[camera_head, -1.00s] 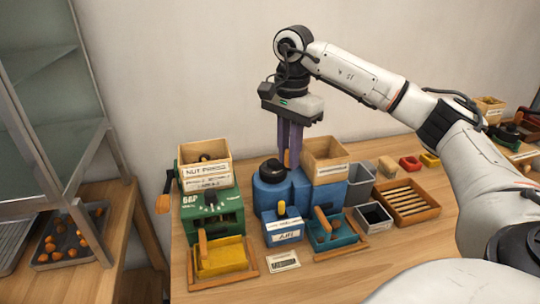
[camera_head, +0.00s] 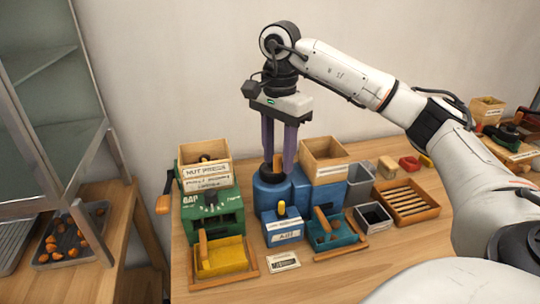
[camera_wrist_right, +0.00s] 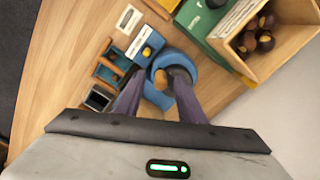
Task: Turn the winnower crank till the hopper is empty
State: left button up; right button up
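The blue winnower (camera_head: 267,195) stands mid-bench, its front box marked "AIR". On its round drum is a dark disc with an upright orange crank knob (camera_head: 278,163). The winnower's wooden hopper (camera_head: 326,171) sits at the right; its floor is not clearly visible. My right gripper (camera_head: 278,165) points down over the drum, purple fingers apart on either side of the knob. In the right wrist view the knob (camera_wrist_right: 160,78) stands between the fingertips, close to one, with a gap at the other. My left gripper is not in view.
A green machine (camera_head: 212,217) with a wooden nut hopper (camera_head: 205,175) holding brown nuts stands left of the winnower. Right are grey bins (camera_head: 374,216) and a slatted wooden tray (camera_head: 407,203). A metal rack (camera_head: 95,170) stands far left. The front right bench is clear.

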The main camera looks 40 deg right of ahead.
jog(key=shift+r, duration=3.25)
grip_shut()
jog(key=shift+f, duration=0.1)
